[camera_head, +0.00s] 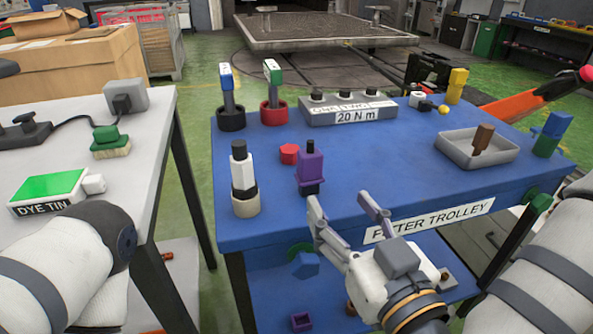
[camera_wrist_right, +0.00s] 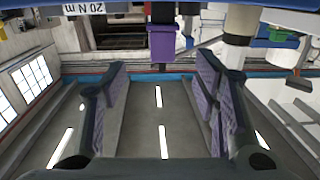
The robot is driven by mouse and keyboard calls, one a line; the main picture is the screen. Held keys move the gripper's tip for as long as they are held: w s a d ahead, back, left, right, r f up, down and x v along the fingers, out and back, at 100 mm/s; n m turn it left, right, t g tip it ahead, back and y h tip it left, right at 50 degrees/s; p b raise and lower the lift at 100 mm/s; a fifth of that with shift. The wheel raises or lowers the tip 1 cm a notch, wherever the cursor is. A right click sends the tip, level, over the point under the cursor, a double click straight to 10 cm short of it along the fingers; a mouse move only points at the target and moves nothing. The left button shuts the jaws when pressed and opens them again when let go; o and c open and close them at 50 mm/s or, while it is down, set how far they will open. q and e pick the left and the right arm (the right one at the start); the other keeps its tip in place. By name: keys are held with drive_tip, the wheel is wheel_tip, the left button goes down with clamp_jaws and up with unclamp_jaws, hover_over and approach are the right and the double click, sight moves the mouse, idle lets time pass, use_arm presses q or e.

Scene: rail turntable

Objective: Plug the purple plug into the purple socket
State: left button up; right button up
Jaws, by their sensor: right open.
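A purple block (camera_head: 311,167) with a dark knob on top stands upright near the front of the blue trolley top (camera_head: 400,180). It also shows in the right wrist view (camera_wrist_right: 162,43), beyond my fingers. I take it as the purple plug. A small purple square piece with a dark middle (camera_head: 301,321) lies on the lower shelf; it may be the socket, but I cannot tell. My right gripper (camera_head: 341,205) is open and empty at the trolley's front edge, right of and nearer than the purple block. It also shows in the right wrist view (camera_wrist_right: 162,70). My left gripper is out of view.
A black-and-white post in a beige ring (camera_head: 246,207) stands left of the purple block, a red knob (camera_head: 289,153) behind it. A torque box (camera_head: 347,108) and grey tray (camera_head: 455,146) stand farther back. The trolley's middle is clear. A grey table (camera_head: 150,150) is left.

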sight(313, 168)
drive_tip(key=x, duration=1.2)
drive_tip(key=shift+a+r, duration=0.2)
drive_tip(key=shift+r, duration=0.05)
clamp_jaws()
